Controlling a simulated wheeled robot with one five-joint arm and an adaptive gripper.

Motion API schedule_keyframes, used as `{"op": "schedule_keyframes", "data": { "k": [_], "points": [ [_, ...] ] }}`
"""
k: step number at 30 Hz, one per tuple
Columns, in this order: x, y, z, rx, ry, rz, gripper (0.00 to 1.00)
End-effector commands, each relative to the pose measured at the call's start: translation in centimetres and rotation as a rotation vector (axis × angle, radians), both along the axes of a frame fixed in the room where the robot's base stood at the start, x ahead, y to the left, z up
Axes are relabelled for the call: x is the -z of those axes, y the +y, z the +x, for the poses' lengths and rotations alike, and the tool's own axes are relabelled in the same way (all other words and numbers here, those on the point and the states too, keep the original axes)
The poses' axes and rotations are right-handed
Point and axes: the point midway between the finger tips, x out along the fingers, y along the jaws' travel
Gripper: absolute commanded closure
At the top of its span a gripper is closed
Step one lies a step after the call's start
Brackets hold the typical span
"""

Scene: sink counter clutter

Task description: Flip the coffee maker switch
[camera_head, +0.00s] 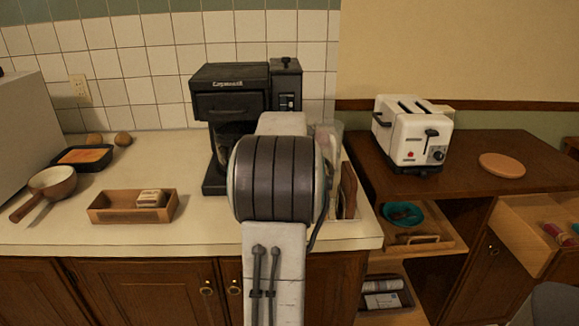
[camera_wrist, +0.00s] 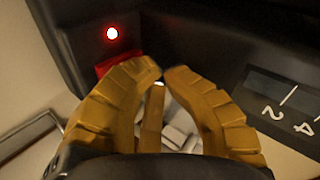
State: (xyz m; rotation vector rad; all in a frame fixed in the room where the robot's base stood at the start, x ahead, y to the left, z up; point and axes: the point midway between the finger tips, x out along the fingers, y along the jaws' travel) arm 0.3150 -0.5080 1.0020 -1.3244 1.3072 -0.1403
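The black coffee maker (camera_head: 228,105) stands against the tiled wall at the back of the counter, its narrow control column (camera_head: 286,78) on the right side. In the wrist view, its dark body (camera_wrist: 205,30) fills the top. A lit red light (camera_wrist: 112,33) shows there, with the red switch (camera_wrist: 118,62) just below it, partly covered by my left finger. My gripper (camera_wrist: 162,73) has its yellow fingertips almost together, with nothing seen held between them. The left finger overlaps the switch in the picture; I cannot tell if they touch. My arm hides the gripper in the head view.
A wooden box (camera_head: 105,214) with a sponge-like item, a small pan (camera_head: 53,183) and a black tray (camera_head: 70,160) stand left on the counter. A clear pitcher (camera_head: 335,145) is close right of my arm. A toaster (camera_head: 413,135) stands on the right cabinet.

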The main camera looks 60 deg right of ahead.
Motion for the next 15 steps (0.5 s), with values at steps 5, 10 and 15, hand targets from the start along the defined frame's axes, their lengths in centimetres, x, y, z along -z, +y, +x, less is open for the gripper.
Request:
{"op": "schedule_keyframes", "data": {
  "k": [5,10,15],
  "points": [
    [0.80,0.05,0.07,-0.001,0.005,0.010,1.00],
    [1.03,0.04,0.08,-0.002,0.005,0.011,1.00],
    [1.17,0.04,0.08,-0.002,0.006,0.012,1.00]
  ]
}}
